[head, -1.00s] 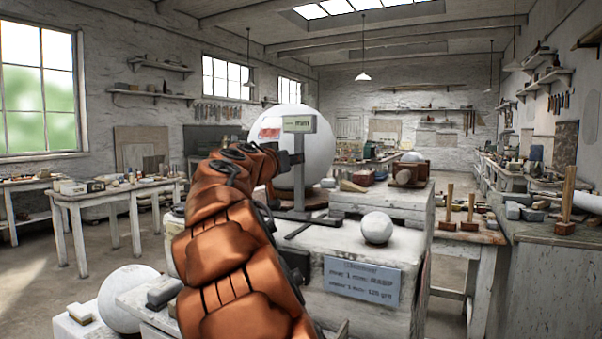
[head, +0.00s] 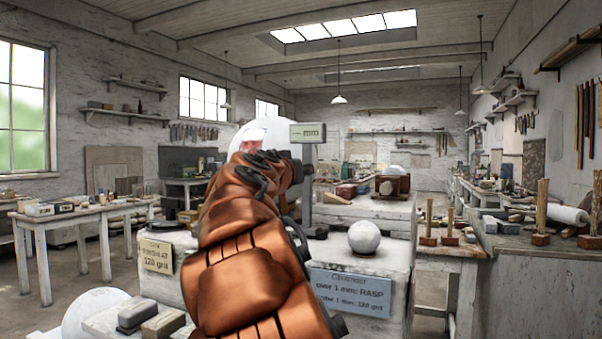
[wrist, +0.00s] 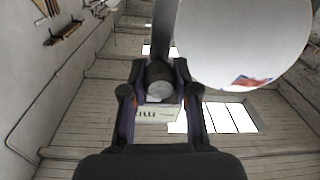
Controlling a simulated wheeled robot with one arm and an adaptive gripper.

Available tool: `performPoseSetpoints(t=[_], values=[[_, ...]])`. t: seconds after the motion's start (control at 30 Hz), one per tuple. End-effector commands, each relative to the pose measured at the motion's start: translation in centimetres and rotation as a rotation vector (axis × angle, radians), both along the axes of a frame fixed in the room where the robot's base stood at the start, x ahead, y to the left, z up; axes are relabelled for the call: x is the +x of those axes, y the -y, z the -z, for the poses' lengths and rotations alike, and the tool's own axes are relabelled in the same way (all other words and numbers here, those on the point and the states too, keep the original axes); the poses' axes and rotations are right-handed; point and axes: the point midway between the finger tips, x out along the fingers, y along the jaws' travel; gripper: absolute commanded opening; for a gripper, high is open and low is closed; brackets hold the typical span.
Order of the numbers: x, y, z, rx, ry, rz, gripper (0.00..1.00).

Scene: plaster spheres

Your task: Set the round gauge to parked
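The gauge (head: 308,132) is a grey-green box marked "mm" on a grey upright post. In the wrist view its label (wrist: 157,114) shows upside down, with a pale round knob (wrist: 160,80) in front of the post. A large white plaster sphere (head: 245,134) with a red patch stands left of the post; it fills the upper right of the wrist view (wrist: 245,40). My gripper (wrist: 159,75) has one finger on each side of the knob. Whether the fingers press on it I cannot tell.
A small white sphere (head: 364,237) sits on the plinth top, right of my arm. A blue-grey sign (head: 350,291) and a tan sign (head: 157,256) are on the plinth. Another sphere (head: 92,312) lies low at the left. Benches with mallets (head: 428,222) stand at the right.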

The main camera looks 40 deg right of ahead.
Motion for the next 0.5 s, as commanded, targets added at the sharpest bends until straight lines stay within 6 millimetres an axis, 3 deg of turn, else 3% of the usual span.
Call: performPoseSetpoints(t=[0.23, 0.5], values=[[-0.22, 0.27, 0.23, 0.004, -0.002, 0.008, 0.54], [-0.17, 0.22, 0.15, 0.003, -0.002, 0.007, 0.55]])
